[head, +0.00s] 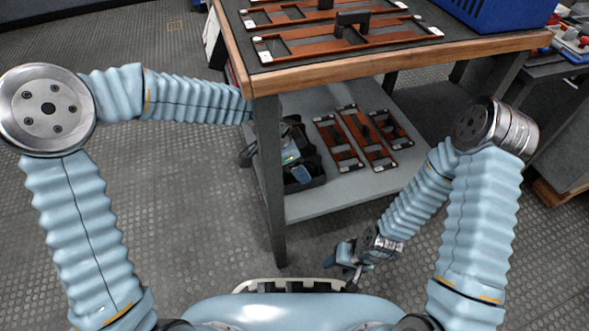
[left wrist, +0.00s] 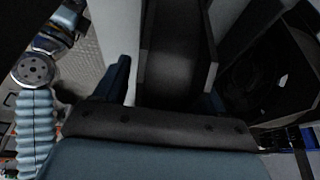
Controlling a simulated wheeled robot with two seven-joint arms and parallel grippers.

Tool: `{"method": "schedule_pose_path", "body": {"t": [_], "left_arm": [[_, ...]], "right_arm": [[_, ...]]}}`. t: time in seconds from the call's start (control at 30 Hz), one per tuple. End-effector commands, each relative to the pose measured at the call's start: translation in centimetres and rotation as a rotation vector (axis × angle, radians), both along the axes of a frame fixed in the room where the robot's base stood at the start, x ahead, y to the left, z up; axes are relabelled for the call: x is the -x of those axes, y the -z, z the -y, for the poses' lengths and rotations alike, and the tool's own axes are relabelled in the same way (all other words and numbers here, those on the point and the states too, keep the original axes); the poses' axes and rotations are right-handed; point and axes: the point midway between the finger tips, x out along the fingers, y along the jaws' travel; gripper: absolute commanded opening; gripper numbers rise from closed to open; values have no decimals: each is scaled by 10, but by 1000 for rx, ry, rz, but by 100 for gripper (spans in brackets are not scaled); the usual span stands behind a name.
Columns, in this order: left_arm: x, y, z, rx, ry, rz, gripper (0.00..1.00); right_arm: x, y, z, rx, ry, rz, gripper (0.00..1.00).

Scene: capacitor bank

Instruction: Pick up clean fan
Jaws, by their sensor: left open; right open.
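No object is clearly recognisable as the clean fan. Brown slotted frames with white corners lie on the lower shelf (head: 383,183); one is the middle frame (head: 362,130). A black bin (head: 307,184) stands at the shelf's left end; it also shows in the left wrist view (left wrist: 245,97). My left gripper (left wrist: 165,85) is open beside the bin, partly hidden behind the table leg in the head view. A long dark piece with grey sides lies beyond its fingers; I cannot tell what it is. My right gripper (head: 347,268) is open and empty, low in front of the shelf.
The wooden-edged table top (head: 400,52) carries more brown frames (head: 345,40) with dark handles and a blue crate (head: 500,14). The dark table leg (head: 270,170) stands near my left forearm. Another bench is at the right. The textured floor at the left is clear.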

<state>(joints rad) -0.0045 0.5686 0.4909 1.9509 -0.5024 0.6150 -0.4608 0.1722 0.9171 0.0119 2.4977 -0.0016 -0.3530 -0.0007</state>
Motion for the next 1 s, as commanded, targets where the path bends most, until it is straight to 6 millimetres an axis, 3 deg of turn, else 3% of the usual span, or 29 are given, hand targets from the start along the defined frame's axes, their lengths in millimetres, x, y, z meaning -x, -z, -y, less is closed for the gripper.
{"method": "schedule_pose_path", "body": {"t": [0.37, 0.8, 1.0], "left_arm": [[0, 2, 0, 0, 0, 0, 70], [0, 2, 0, 0, 0, 0, 3], [0, 1, 0, 1, 0, 0, 2]], "right_arm": [[0, 1, 0, 0, 0, 0, 51], [0, 1, 0, 0, 0, 0, 51], [0, 1, 0, 0, 0, 0, 51]]}}
